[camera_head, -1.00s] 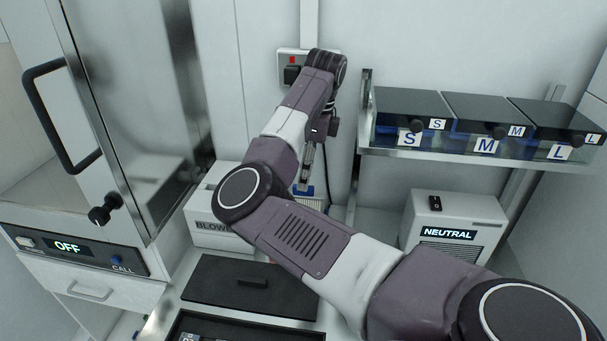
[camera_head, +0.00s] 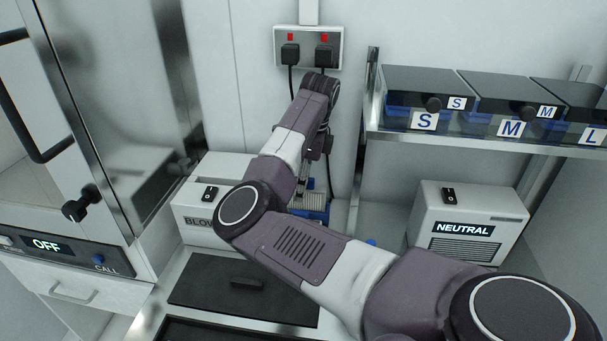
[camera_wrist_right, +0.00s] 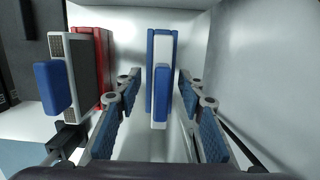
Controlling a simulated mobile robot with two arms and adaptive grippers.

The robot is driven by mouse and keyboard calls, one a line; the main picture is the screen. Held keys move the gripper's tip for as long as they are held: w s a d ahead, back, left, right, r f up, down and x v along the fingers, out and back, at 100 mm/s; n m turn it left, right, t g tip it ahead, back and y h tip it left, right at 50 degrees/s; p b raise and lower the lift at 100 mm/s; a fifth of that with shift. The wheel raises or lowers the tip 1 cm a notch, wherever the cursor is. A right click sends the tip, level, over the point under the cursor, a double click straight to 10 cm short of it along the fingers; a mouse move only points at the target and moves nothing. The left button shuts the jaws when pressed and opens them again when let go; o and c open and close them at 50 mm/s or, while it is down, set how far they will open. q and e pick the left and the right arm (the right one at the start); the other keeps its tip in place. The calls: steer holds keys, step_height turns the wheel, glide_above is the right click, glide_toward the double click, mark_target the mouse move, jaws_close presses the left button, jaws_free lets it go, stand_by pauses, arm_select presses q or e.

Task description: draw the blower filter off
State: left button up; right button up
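The blower (camera_head: 205,173) is a white box with a black switch, left of my right arm. Its label is partly hidden by that arm. My right gripper (camera_head: 303,186) points down beside the blower, partly hidden by its own wrist. Behind it shows a pale, ribbed panel in a blue frame (camera_head: 315,211). In the right wrist view my right gripper (camera_wrist_right: 159,95) is open. A blue-edged white panel with a blue grip (camera_wrist_right: 161,97) stands between its fingers, with gaps visible on both sides. I cannot tell which panel is the blower filter. My left gripper is not in view.
A white NEUTRAL box (camera_head: 470,212) stands to the right. A shelf (camera_head: 470,142) holds bins marked S, M and L. A black lidded tray (camera_head: 215,285) lies in front.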

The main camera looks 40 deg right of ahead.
steer(key=shift+w+a+f, duration=0.1)
steer(key=shift+w+f, duration=0.05)
steer(key=shift+f, duration=0.65)
steer(key=shift+w+f, duration=0.1)
steer(key=shift+f, duration=0.7)
steer(key=shift+c, duration=0.2)
jaws_close()
